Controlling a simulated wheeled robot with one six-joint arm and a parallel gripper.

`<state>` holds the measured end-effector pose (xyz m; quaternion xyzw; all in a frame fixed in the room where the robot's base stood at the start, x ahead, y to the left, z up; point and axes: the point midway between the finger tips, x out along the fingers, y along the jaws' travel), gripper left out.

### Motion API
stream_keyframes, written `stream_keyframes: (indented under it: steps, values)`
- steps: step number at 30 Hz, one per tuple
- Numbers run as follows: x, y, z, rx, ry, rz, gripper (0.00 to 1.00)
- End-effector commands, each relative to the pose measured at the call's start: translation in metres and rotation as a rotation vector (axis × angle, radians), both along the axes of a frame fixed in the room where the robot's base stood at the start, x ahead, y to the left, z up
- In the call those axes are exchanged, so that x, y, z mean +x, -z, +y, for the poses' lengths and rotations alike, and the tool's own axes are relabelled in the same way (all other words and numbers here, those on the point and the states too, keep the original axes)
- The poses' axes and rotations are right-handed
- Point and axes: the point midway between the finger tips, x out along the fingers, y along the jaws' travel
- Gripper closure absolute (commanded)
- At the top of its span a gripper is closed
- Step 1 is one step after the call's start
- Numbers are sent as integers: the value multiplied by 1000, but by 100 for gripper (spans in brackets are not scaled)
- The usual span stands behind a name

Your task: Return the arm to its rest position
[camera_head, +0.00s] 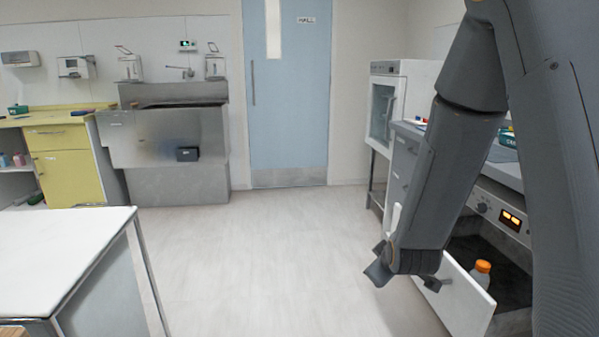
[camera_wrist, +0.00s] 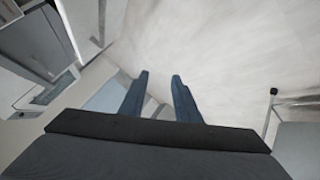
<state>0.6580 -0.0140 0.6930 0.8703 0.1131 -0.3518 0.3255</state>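My arm comes down from the upper right of the head view, bent at the elbow. My gripper (camera_head: 379,271) hangs low, near the pulled-out drawer's white front (camera_head: 462,302). I cannot tell from this view whether it touches the drawer.
A bottle with an orange cap (camera_head: 482,268) stands in the open drawer under the right counter. A white table (camera_head: 60,250) fills the lower left. A steel sink (camera_head: 165,150) and a blue door (camera_head: 287,100) are at the back. The middle floor is clear.

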Motion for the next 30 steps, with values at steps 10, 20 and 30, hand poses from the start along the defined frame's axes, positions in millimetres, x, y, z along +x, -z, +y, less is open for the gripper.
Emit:
stream_keyframes:
  steps: [10, 20, 30]
  values:
    - [-118, -55, 71, 231, 169, 393, 71]
    - [-222, -91, 94, 288, 326, 654, 71]
    - [-292, -117, 98, 285, 439, 807, 71]
